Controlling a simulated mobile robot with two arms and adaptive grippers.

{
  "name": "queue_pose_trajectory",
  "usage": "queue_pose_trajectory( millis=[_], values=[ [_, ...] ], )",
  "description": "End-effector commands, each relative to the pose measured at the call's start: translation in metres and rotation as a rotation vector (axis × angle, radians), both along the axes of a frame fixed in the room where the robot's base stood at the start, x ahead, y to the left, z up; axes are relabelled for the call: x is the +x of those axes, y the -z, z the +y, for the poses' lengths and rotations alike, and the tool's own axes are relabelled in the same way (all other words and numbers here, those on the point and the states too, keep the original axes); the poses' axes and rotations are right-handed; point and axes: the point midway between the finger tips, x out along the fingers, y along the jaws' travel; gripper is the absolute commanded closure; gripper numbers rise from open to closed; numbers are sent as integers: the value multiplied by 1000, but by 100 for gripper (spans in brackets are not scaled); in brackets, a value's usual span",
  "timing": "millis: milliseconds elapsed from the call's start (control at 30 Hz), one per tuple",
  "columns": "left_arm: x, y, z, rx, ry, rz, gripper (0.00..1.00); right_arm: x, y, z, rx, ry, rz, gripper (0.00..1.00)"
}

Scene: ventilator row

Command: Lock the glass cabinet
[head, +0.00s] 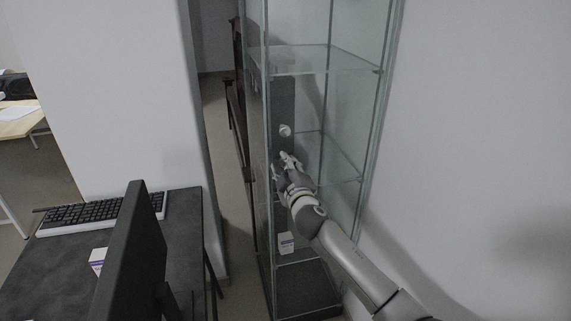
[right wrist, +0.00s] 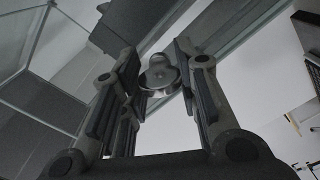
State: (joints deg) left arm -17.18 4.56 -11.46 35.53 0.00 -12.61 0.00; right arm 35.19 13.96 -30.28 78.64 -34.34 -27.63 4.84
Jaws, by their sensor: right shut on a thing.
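The glass cabinet (head: 340,62) stands upright in the middle of the head view, with clear panes and glass shelves. A dark grey upright panel (head: 284,100) on its front carries a pale round knob (head: 285,130). My right gripper (head: 286,160) is at this panel, just below that knob. In the right wrist view a rounded metal knob (right wrist: 160,77) sits between the fingers of my right gripper (right wrist: 161,68), which is shut on it. The fingers hide most of the contact in the head view. My left gripper is not in view.
A small white box (head: 286,243) stands low inside the cabinet. A dark desk (head: 60,262) with a keyboard (head: 95,213) and a monitor (head: 134,255) is at the left. A narrow gap of floor (head: 232,215) runs beside the cabinet. A plain wall (head: 480,150) is at the right.

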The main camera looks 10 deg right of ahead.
Motion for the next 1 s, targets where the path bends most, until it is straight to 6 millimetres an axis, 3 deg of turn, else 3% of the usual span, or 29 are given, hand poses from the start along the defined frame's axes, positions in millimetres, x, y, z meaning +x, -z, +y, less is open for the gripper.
queue_pose_trajectory(
  millis=[500, 1000],
  values=[
    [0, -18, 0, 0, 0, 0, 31, 0, 0, 0, -446, 0, -14, 94],
    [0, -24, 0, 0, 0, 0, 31, 0, 2, 0, -624, -2, -20, 94]
  ],
)
